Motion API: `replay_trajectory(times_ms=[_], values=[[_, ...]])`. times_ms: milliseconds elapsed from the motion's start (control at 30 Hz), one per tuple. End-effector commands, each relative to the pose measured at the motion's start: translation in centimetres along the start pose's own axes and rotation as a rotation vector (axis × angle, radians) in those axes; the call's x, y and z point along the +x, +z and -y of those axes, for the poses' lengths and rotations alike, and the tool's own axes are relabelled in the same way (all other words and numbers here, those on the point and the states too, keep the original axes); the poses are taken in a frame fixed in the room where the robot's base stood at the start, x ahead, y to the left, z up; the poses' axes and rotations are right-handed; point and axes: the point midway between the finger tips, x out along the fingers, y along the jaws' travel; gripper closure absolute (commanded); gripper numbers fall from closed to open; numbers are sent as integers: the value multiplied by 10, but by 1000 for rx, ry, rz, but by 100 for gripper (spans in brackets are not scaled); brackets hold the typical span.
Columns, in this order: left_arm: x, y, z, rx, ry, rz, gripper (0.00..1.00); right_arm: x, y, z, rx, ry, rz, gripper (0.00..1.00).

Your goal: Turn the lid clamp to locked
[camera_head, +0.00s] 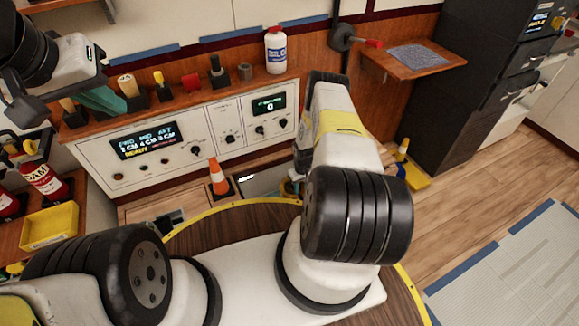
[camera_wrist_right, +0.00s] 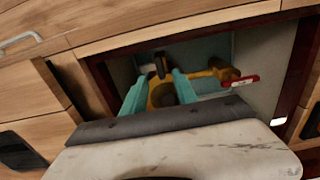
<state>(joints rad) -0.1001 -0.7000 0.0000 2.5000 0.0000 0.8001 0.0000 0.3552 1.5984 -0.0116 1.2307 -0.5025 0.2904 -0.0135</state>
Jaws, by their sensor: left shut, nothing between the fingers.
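In the right wrist view, a yellow clamp-like part (camera_wrist_right: 212,74) sits in a teal-lined recess, with a red handle (camera_wrist_right: 243,81) pointing right. I take it for the lid clamp; no lock marking is readable. My right gripper (camera_wrist_right: 158,84) has its two teal fingers apart, with yellow between or behind them. Contact cannot be told, and the red handle lies outside the fingers to the right. In the head view my right arm mostly hides this spot. My left gripper (camera_head: 103,99) is shut and empty, up at the left before the shelf.
A control panel (camera_head: 190,135) with knobs and displays stands at the back, below a shelf with a white bottle (camera_head: 276,50). An orange cone (camera_head: 219,177) stands left of my right arm. A yellow tray (camera_head: 49,226) is at left.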

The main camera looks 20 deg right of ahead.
Motion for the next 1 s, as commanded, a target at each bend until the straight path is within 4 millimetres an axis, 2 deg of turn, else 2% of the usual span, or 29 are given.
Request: replay_trajectory(times_ms=[100, 300, 467, 700, 733, 900, 1000], values=[[0, 0, 0, 0, 0, 0, 100, 22, 1, 1, 2, -1, 0, 65], [0, 0, 0, 0, 0, 0, 100, 48, 1, 1, 2, -1, 1, 65], [0, 0, 0, 0, 0, 0, 100, 56, 0, 1, 0, -1, 0, 65], [0, 0, 0, 0, 0, 0, 100, 57, 0, 0, 0, 0, 0, 65], [0, 0, 0, 0, 0, 0, 100, 57, 0, 0, 0, 0, 0, 67], [0, 0, 0, 0, 0, 0, 100, 57, 0, 0, 0, 0, 0, 100], [0, 0, 0, 0, 0, 0, 100, 56, 0, 0, 0, 0, 0, 100]])
